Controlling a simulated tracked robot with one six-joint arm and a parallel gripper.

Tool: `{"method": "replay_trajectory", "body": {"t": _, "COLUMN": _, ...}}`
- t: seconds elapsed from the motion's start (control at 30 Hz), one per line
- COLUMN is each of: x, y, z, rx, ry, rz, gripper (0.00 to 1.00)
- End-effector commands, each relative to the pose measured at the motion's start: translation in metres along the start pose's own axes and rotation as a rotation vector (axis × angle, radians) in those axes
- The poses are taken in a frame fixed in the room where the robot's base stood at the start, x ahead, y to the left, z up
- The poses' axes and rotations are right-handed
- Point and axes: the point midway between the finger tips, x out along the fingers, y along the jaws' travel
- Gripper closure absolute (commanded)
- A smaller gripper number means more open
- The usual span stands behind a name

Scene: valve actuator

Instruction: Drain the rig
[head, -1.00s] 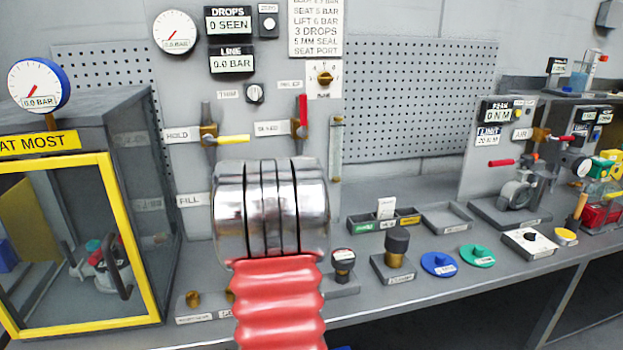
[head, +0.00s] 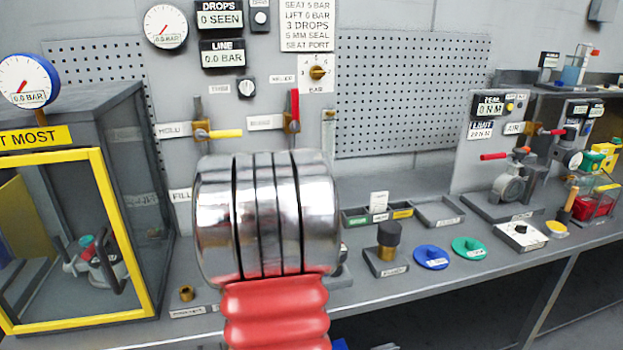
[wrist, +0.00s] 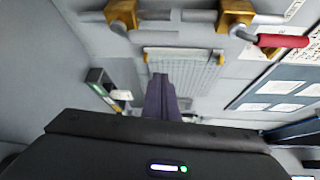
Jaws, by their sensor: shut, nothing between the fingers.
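The rig panel carries a brass hold valve (head: 201,132) with a yellow lever pointing right and a second brass valve (head: 292,124) with a red lever pointing up. A line display (head: 222,59) reads 0.0 BAR and a drops display (head: 220,19) reads 0 SEEN. In the wrist view, one brass valve (wrist: 123,13) is at the top left. Another brass valve (wrist: 236,14) with a red lever (wrist: 283,41) is at the top right. My gripper (wrist: 162,80) shows as dark fingers, shut and empty, below these valves. In the head view, my arm hides my fingers.
A yellow-framed glass cabinet (head: 152,230) stands at left. A pegboard (head: 410,95) covers the back wall. On the bench right of my arm are a brass-and-black part (head: 387,240), a blue disc (head: 431,257) and a green disc (head: 468,247). The bench's front edge is close.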

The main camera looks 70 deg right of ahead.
Motion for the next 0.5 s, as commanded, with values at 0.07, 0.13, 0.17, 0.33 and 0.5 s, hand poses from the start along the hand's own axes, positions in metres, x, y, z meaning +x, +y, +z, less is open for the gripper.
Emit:
{"method": "replay_trajectory", "body": {"t": 0.07, "x": -0.013, "y": 0.001, "z": 0.001, "rx": -0.001, "ry": -0.002, "rz": -0.001, "gripper": 1.00}}
{"method": "replay_trajectory", "body": {"t": 0.13, "x": -0.020, "y": 0.001, "z": 0.001, "rx": 0.000, "ry": -0.001, "rz": -0.001, "gripper": 1.00}}
{"method": "replay_trajectory", "body": {"t": 0.17, "x": -0.023, "y": 0.002, "z": 0.001, "rx": 0.000, "ry": -0.001, "rz": 0.000, "gripper": 1.00}}
{"method": "replay_trajectory", "body": {"t": 0.33, "x": -0.031, "y": 0.002, "z": 0.001, "rx": 0.000, "ry": -0.001, "rz": 0.000, "gripper": 1.00}}
{"method": "replay_trajectory", "body": {"t": 0.5, "x": -0.031, "y": 0.003, "z": 0.001, "rx": 0.000, "ry": -0.001, "rz": 0.000, "gripper": 1.00}}
